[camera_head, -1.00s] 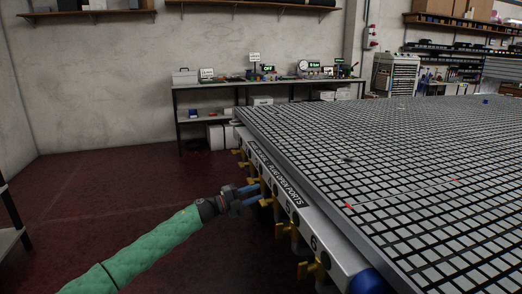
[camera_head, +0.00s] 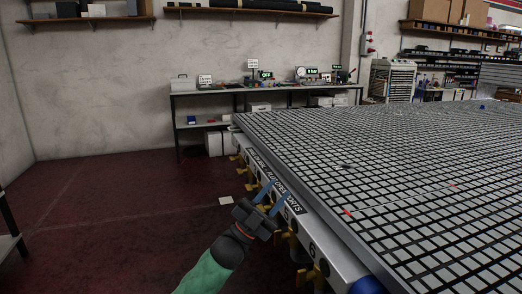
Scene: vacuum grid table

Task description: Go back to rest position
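My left gripper (camera_head: 272,194) shows in the head view beside the near left edge of the vacuum grid table (camera_head: 360,150). Its green-sleeved arm comes up from the bottom of the picture. Its two blue fingers are apart with a gap between them, and I see nothing held. The fingers overlap the table's lettered side panel (camera_head: 293,203) in the picture; I cannot tell whether they touch it. The gripper hides part of the row of yellow valve handles (camera_head: 318,275). My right gripper is not in view.
A shelf edge (camera_head: 10,240) stands at far left. A workbench (camera_head: 260,88) with instruments is along the back wall.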

